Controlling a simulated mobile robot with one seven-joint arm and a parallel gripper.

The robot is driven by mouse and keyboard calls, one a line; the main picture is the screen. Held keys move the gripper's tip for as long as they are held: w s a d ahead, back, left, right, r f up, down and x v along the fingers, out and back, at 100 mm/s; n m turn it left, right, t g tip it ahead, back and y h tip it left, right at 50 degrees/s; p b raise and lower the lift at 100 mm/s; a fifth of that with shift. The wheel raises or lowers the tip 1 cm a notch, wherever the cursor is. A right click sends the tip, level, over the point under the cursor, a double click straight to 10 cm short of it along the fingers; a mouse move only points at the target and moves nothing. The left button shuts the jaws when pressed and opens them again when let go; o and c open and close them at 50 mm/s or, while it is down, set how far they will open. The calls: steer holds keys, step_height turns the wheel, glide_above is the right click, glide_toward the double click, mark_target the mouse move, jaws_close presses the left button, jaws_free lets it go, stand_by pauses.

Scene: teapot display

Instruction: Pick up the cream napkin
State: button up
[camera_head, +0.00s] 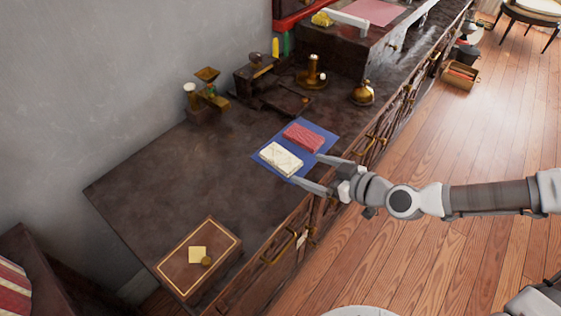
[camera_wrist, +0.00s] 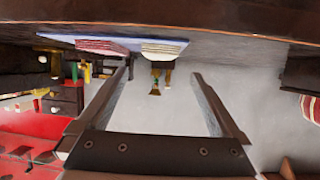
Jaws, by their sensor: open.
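The cream napkin (camera_head: 281,158) lies flat on a blue mat (camera_head: 267,167) on the dark cabinet top, near its front edge. A red folded napkin (camera_head: 303,137) lies beside it on the same mat. My gripper (camera_head: 311,173) is open and empty at the front edge of the mat, with the cream napkin just beyond the fingertips. In the wrist view, the cream napkin (camera_wrist: 164,49) is at the top, beyond and between the spread fingers of my gripper (camera_wrist: 162,75). The red napkin (camera_wrist: 103,47) is left of it there.
A brown box (camera_head: 199,262) with a yellow note stands at the cabinet's near end. A brass pot (camera_head: 362,93), a brass candlestick (camera_head: 312,75) and a dark grinder-like piece (camera_head: 257,72) stand behind the mat. The cabinet top left of the mat is clear.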

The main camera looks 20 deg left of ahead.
mark_target(281, 157)
steer(key=shift+b+x, duration=1.5)
steer(key=shift+x, duration=2.85)
steer(key=c, duration=1.3)
steer(key=shift+r, duration=0.15)
